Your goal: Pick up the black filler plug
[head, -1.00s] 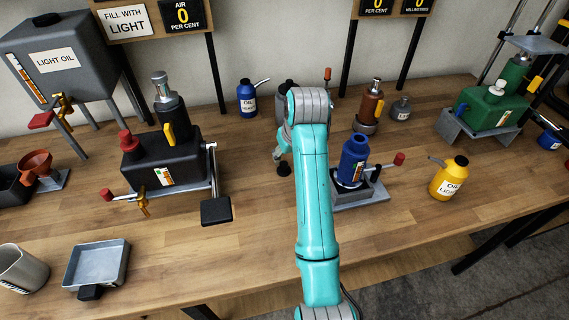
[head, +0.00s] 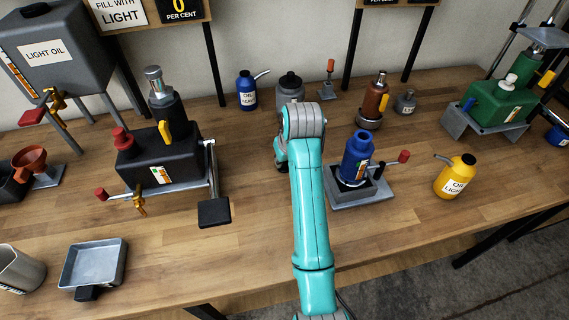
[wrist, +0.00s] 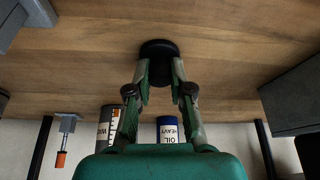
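The black filler plug (wrist: 159,48) shows in the wrist view as a dark round piece with a narrower dark part below it, against the wooden bench top. My gripper (wrist: 160,70) has its two fingers on either side of that narrower part. Both fingertips are very close to it, and I cannot tell whether they press on it. I also cannot tell whether the plug still touches the bench. In the head view my teal arm covers most of my gripper, and the plug does not show clearly there.
A black jack (head: 160,160) with a long lever stands left of my arm. A blue bottle jack (head: 357,157) stands close on the right.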

